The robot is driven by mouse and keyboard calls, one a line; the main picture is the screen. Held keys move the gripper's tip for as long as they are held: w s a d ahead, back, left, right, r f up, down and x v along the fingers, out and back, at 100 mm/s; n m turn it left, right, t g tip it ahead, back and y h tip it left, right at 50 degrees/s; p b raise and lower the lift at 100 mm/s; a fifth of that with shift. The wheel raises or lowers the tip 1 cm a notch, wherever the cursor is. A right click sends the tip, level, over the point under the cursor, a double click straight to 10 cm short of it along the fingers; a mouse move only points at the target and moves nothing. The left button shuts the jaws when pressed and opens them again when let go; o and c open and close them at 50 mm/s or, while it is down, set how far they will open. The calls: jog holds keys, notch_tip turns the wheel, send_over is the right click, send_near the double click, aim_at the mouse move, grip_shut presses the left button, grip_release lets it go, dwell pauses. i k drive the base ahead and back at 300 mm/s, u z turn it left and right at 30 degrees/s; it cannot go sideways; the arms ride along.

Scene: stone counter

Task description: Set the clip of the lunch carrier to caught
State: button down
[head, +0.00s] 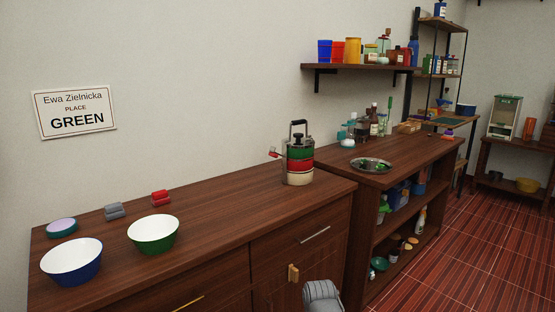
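The lunch carrier (299,160) stands upright near the right end of the brown counter. It is a stack of green, red and cream tins with a dark handle on top. A small red-tipped clip (274,153) sticks out from its left side, with its tip apart from the stack. The clip's joint is too small to make out. My gripper is not in view; only a grey rounded part of my arm shows at the bottom edge.
On the counter (215,208) stand a blue bowl (72,266), a green bowl (153,237), a round lilac-topped tin (62,228), a grey block (114,212) and a red block (160,198). A metal tray (371,166) lies on the bench at right. The counter before the carrier is clear.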

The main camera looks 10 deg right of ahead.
aim_at(272, 154)
jog(key=z, duration=0.65)
jog(key=k, duration=1.1)
jog(key=u, duration=0.65)
jog(key=i, duration=1.05)
jog(key=z, duration=0.05)
